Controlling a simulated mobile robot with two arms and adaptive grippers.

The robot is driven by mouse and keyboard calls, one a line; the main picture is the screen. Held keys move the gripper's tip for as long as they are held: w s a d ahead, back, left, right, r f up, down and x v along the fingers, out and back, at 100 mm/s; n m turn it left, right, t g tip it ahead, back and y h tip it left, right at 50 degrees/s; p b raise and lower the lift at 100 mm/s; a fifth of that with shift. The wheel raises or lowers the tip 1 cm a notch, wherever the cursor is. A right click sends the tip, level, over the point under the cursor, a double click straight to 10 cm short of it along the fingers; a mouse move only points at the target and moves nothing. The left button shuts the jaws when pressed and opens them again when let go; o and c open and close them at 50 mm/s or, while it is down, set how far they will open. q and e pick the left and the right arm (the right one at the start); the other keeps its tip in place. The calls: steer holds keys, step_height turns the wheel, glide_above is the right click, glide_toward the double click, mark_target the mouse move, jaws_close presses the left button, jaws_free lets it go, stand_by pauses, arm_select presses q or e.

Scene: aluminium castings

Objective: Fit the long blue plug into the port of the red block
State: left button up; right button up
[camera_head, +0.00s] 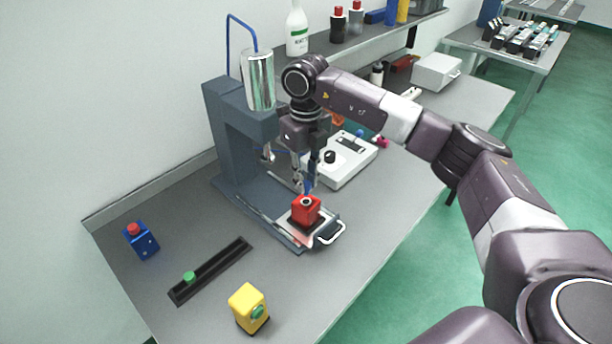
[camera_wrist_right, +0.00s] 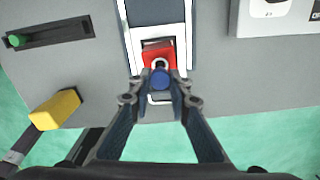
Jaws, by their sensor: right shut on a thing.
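The red block (camera_head: 305,211) stands on the plate at the foot of the grey press in the head view. Its pale ring-shaped port faces up, and the block also shows in the right wrist view (camera_wrist_right: 158,56). My right gripper (camera_head: 306,186) is above the block, pointing down, shut on the long blue plug (camera_wrist_right: 160,79). In the head view only a little of the blue plug (camera_head: 308,187) shows between the fingers, just over the port. I cannot tell whether its lower end touches the port. My left gripper is in neither view.
The grey press (camera_head: 236,130) stands close behind the block, and a plate with a metal handle (camera_head: 330,233) lies under it. A white box with a knob (camera_head: 345,160) is to the right. A yellow block (camera_head: 248,308), a black slotted rail (camera_head: 211,270) and a blue block (camera_head: 141,241) stand left.

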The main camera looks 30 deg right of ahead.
mark_target(306, 183)
steer(key=shift+f, duration=0.75)
steer(key=shift+f+b, duration=1.2)
steer(key=shift+b, duration=0.05)
stand_by(1.1)
steer(key=o, duration=0.8)
steer(key=shift+c, duration=0.2)
step_height(306, 183, up, 12)
steer(key=shift+r, duration=0.1)
steer(key=shift+s, duration=0.1)
